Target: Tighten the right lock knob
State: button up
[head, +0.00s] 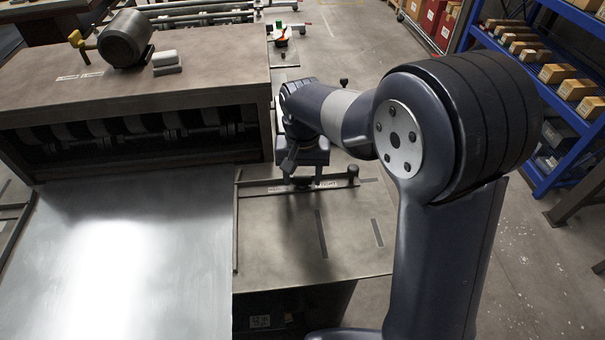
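My gripper (301,172) points down over the bar of the right side guide (262,187), on the right part of the table. Its fingertips are small and dark here, and I cannot tell whether they are open, shut or touching anything. A dark shape directly under them may be the right lock knob, but the gripper mostly hides it. A small dark knob (353,171) stands at the right end of the bar, apart from the gripper.
A shiny metal sheet (130,260) lies left of the guide, in front of the roller machine (130,130). A motor (126,38) sits on the machine's top. A blue shelf (560,100) with boxes stands at right. The table (300,250) in front of the guide is clear.

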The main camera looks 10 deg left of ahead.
aim_at(302, 177)
jog(key=shift+o, duration=0.9)
notch_tip(302, 177, up, 11)
